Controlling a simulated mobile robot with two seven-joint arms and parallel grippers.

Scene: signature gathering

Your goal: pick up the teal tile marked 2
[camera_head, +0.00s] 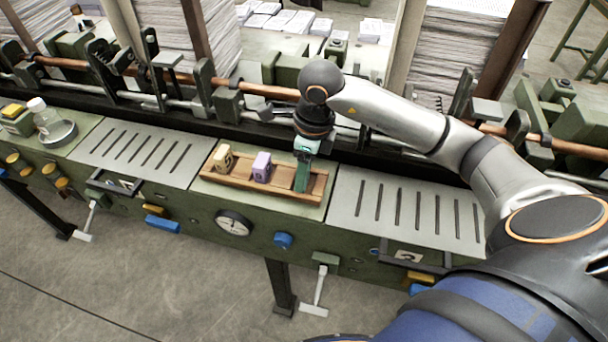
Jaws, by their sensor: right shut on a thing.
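A wooden tray (236,187) lies on the green machine ledge in the middle. A cream tile (223,158) with a dark mark stands at its left, and a purple tile (261,167) stands near its middle. My right gripper (302,178) points down over the right part of the tray. It is shut on the teal tile, which is mostly hidden between the fingers; its mark cannot be read. Whether the tile touches the tray is unclear. My left gripper is out of view.
Slotted grey plates flank the tray at the left (133,152) and right (407,207). A copper rod (262,91) and clamps run behind. A clear bottle (41,113) stands far left.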

